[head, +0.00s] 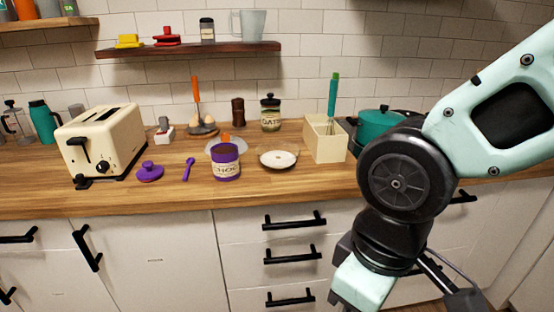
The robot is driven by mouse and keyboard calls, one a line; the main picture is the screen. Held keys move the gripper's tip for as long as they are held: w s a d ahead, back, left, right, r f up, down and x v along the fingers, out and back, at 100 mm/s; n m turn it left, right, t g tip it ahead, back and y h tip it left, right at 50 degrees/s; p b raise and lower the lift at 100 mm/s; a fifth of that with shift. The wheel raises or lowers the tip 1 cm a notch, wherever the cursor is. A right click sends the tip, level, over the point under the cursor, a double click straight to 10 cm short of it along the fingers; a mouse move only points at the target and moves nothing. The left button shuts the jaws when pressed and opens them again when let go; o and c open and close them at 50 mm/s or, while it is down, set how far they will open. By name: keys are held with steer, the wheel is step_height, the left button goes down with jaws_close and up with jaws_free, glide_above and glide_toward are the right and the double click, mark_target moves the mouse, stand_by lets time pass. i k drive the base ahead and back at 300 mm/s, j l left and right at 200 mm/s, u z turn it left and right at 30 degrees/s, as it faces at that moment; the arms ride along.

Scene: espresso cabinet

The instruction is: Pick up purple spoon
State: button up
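The purple spoon (187,169) lies flat on the wooden counter. It is between a purple lid (150,172) on its left and a purple jar (226,162) with a white label on its right, and is apart from both. My arm comes in from the right side of the head view and hangs in front of the drawers. My gripper is beyond the bottom edge, so its fingers and their state are out of sight. The spoon is well to the left of my arm.
A cream toaster (99,144) stands left of the lid. A shelf (190,49) hangs above. The counter's front strip (130,200) is clear.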

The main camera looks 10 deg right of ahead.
mark_target(190, 160)
steer(key=i+j+u, duration=0.5)
steer(key=i+j, duration=1)
